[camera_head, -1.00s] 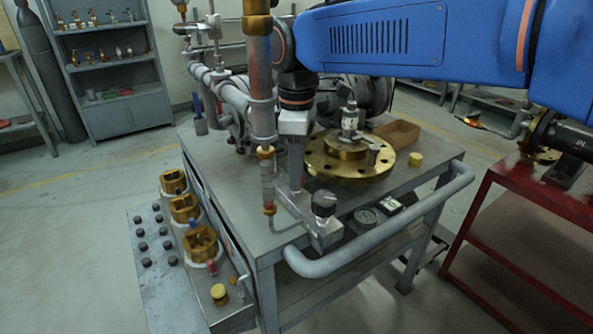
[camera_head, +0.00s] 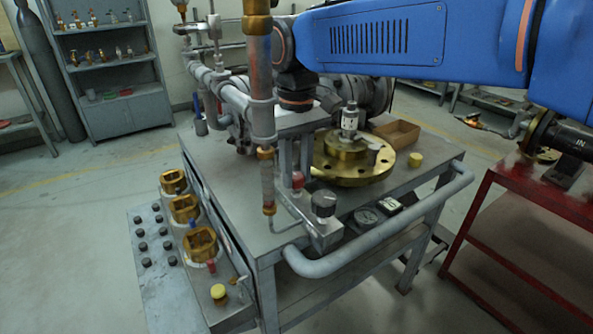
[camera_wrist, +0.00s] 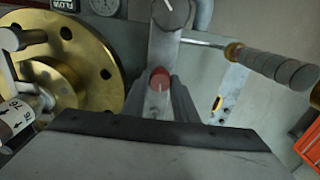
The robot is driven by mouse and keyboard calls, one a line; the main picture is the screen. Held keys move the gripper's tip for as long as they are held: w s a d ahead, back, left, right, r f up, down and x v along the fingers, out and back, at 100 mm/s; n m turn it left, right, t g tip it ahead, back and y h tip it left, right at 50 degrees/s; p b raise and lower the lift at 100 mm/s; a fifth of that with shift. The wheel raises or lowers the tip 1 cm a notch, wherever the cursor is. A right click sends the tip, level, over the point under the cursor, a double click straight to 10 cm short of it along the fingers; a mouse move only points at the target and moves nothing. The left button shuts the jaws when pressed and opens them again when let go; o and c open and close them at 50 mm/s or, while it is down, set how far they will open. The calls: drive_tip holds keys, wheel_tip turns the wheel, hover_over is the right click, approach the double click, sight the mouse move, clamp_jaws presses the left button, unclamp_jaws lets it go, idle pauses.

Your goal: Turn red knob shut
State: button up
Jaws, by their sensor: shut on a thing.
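The red knob (camera_head: 297,179) sits at the near edge of the bench, behind the grey block with the black-and-white knob (camera_head: 324,203). The knob's lower part and stem are hidden.
A vertical pipe (camera_head: 259,85) stands just left of my gripper. The brass flange (camera_head: 345,172) lies to the right on the grey bench (camera_head: 229,191). A grey rail (camera_head: 390,239) runs along the front.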

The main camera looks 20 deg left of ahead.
sight(298, 175)
drive_tip(key=shift+m, duration=0.7)
drive_tip(key=o, duration=1.1)
drive_tip(key=shift+c, duration=0.2)
wheel_tip(298, 175, up, 17)
drive_tip(key=shift+r, duration=0.2)
drive_tip(key=shift+d+m, duration=0.1)
drive_tip(key=shift+m, duration=0.2)
